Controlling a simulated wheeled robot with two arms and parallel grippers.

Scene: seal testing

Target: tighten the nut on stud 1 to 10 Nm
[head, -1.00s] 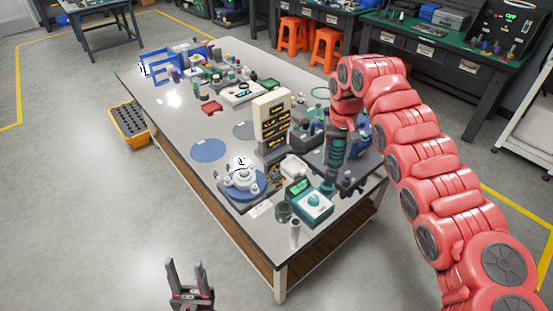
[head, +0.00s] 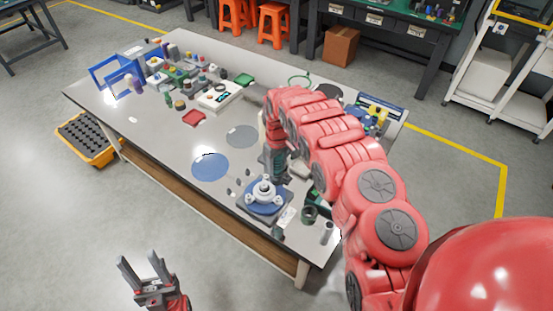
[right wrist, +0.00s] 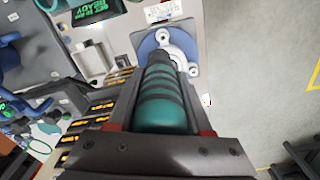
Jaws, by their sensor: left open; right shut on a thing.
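A white flange part (head: 263,191) sits on a round blue pad on a dark square base near the table's front edge. It also shows in the right wrist view (right wrist: 176,48), partly behind the tool. My right gripper (head: 274,142) is shut on a teal, dark-ringed tool (right wrist: 166,100). The tool's far end lies over the flange in the wrist view; I cannot tell whether it touches a stud or nut. Stud 1 and its nut cannot be told apart. My left gripper (head: 140,262) is open and empty, off the table at the front left.
A teal box with a green display (right wrist: 92,10) stands beside the flange. A grey cylinder (head: 327,232) stands at the table's front corner.

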